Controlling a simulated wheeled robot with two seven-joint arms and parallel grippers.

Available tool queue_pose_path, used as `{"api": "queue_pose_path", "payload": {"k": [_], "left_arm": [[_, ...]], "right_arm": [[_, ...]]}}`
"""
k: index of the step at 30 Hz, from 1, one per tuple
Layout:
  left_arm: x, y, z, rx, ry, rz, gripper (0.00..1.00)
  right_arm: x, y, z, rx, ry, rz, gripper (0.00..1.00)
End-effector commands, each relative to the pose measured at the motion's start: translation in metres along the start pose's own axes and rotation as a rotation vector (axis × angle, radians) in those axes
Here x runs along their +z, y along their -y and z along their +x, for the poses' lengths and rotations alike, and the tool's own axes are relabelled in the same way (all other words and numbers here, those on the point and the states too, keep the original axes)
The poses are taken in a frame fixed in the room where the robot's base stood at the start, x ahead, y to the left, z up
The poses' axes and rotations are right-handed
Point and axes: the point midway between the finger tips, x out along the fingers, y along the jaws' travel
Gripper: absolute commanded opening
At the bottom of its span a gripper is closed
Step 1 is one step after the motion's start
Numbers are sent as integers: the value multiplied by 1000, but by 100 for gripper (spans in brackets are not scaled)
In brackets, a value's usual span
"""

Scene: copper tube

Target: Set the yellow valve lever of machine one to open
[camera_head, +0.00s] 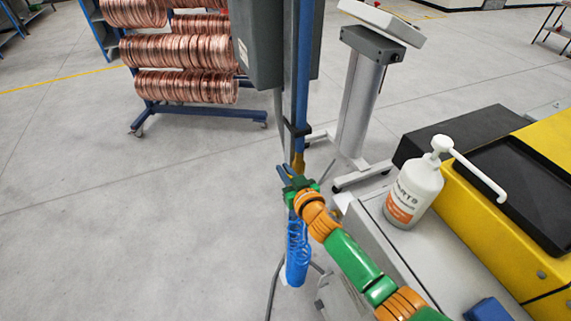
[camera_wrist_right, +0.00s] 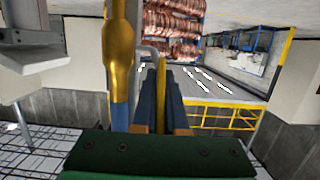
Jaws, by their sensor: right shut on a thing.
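The brass-yellow valve (camera_head: 298,162) sits on the upright blue pipe (camera_head: 302,90) in the middle of the head view. In the right wrist view the valve body (camera_wrist_right: 118,55) stands upright just left of my fingers. My right gripper (camera_head: 286,177) reaches to the pipe from the lower right. In the right wrist view its dark fingers (camera_wrist_right: 161,98) are shut on the thin yellow lever (camera_wrist_right: 161,72), which shows edge-on between them. The lever's angle to the pipe is hard to tell, and the fingers hide its lower part. My left gripper is not in view.
A white pump bottle (camera_head: 414,190) stands on the grey machine top at right, near my right arm. The floor at left is clear up to the copper coil rack (camera_head: 180,50).

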Motion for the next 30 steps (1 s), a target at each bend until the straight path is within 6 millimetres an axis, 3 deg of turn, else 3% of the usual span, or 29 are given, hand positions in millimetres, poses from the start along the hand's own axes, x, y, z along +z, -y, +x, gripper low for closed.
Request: {"api": "queue_pose_path", "payload": {"k": [12, 16, 26, 30], "left_arm": [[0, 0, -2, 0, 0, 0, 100], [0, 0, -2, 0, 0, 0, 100], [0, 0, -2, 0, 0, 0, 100], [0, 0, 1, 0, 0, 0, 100]], "right_arm": [[0, 0, 0, 0, 7, 0, 0], [0, 0, 0, 0, 7, 0, 40], [0, 0, -1, 0, 6, 0, 40], [1, -1, -12, 2, 5, -2, 40]]}}
